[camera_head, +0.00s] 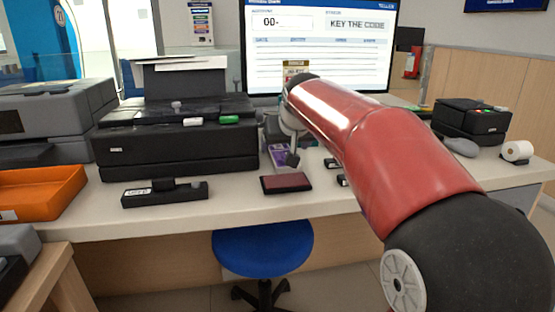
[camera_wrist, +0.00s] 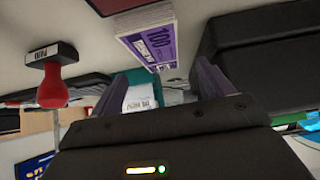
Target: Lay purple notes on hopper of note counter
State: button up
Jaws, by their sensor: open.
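The purple notes (camera_head: 277,153) lie as a bundle on the counter, left of my gripper (camera_head: 293,157) in the head view and partly hidden by it. In the wrist view the purple bundle (camera_wrist: 150,42) shows its printed face and pale edges, beyond the fingertips. My gripper (camera_wrist: 160,73) is open with nothing between its fingers, and a gap to the notes shows. A grey device (camera_head: 271,131) stands behind the notes, mostly hidden by my arm; I cannot tell whether it is the note counter. Its hopper cannot be made out.
A black printer (camera_head: 180,152) stands left of the notes, with a black nameplate block (camera_head: 165,195) in front. A dark red pad (camera_head: 286,184) lies nearer the front edge. A red-handled stamp (camera_wrist: 51,88) shows in the wrist view. The monitor (camera_head: 320,45) stands behind.

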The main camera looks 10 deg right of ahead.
aim_at(282, 154)
jog(key=x, duration=0.5)
jog(key=shift+w+f, duration=0.1)
jog(key=shift+f, duration=0.05)
jog(key=c, duration=1.2)
